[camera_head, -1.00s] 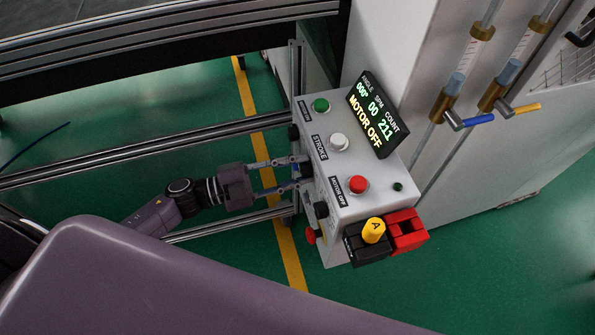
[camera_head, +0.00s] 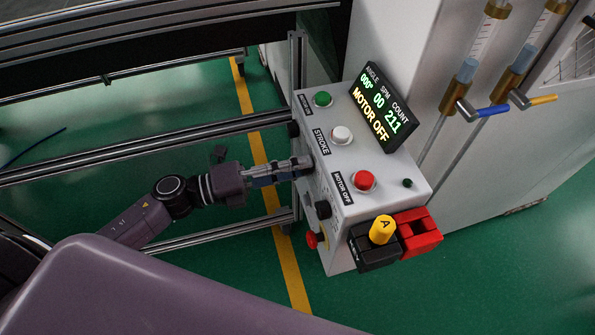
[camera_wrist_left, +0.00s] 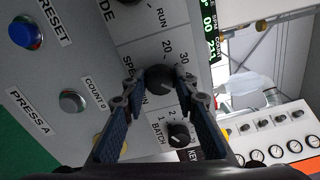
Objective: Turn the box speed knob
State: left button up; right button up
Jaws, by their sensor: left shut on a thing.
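The grey control box (camera_head: 345,200) stands right of centre in the head view. In the left wrist view its side panel faces me, with the black speed knob (camera_wrist_left: 160,79) beside the word SPEED and the marks 20 and 30. My left gripper (camera_head: 307,164) reaches the box's left side from the left, and in the left wrist view its two fingertips (camera_wrist_left: 160,76) are shut on the speed knob from both sides. The knob is hidden behind the fingers in the head view. My right gripper is not in view.
Near the speed knob are a batch knob (camera_wrist_left: 179,134), a mode knob at the top edge, a blue button (camera_wrist_left: 25,32) and a grey button (camera_wrist_left: 72,101). The display (camera_head: 383,107) reads MOTOR OFF, SPM 00. A red emergency button (camera_head: 312,240) sits low on the box.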

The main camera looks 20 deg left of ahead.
pick_arm(q)
jog(key=shift+f+m+b, duration=0.15)
jog(key=shift+m+b, duration=0.85)
jog(key=shift+m, duration=0.5)
jog(key=o, duration=1.2)
jog(key=shift+c, duration=0.2)
jog(key=v, duration=1.2)
